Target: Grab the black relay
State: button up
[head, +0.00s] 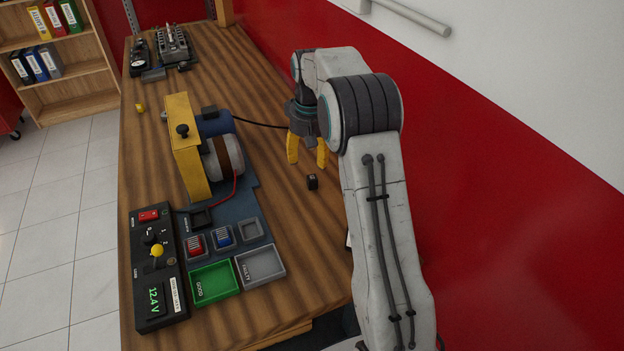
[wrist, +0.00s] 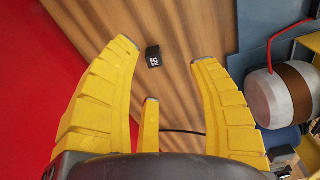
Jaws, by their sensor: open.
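The black relay (head: 312,182) is a small dark cube on the wooden bench, right of the engine trainer in the head view. In the wrist view the relay (wrist: 153,57) lies on the wood with white marking on its top. My gripper (head: 307,160) hangs above the bench, just behind the relay in the head view. Its yellow fingers are spread open and empty. In the wrist view the relay shows beyond the fingers, between the two long fingertips of my gripper (wrist: 166,55), and apart from them.
The engine trainer (head: 225,158) stands left of my gripper, with a black cable running on the bench. A control box (head: 155,270), a green tray (head: 213,282) and a grey tray (head: 260,265) are in front. A red and white wall (head: 500,180) borders the right side.

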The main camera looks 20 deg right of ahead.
send_over(312, 178)
jog(key=f, duration=0.5)
jog(key=shift+s+f+p, duration=0.25)
jog(key=shift+s+p, duration=0.1)
jog(key=shift+s, duration=0.05)
jog(key=shift+w+d+f+g, duration=0.25)
jog(key=shift+d+f+g, duration=0.05)
jog(key=shift+f, duration=0.35)
jog(key=shift+w+a+f+p, duration=0.1)
jog(key=shift+f+p, duration=0.35)
jog(key=shift+f, duration=1.4)
jog(key=shift+w+a+f+p, duration=0.1)
jog(key=shift+f+p, duration=0.35)
jog(key=shift+f, duration=1.4)
jog(key=c, duration=1)
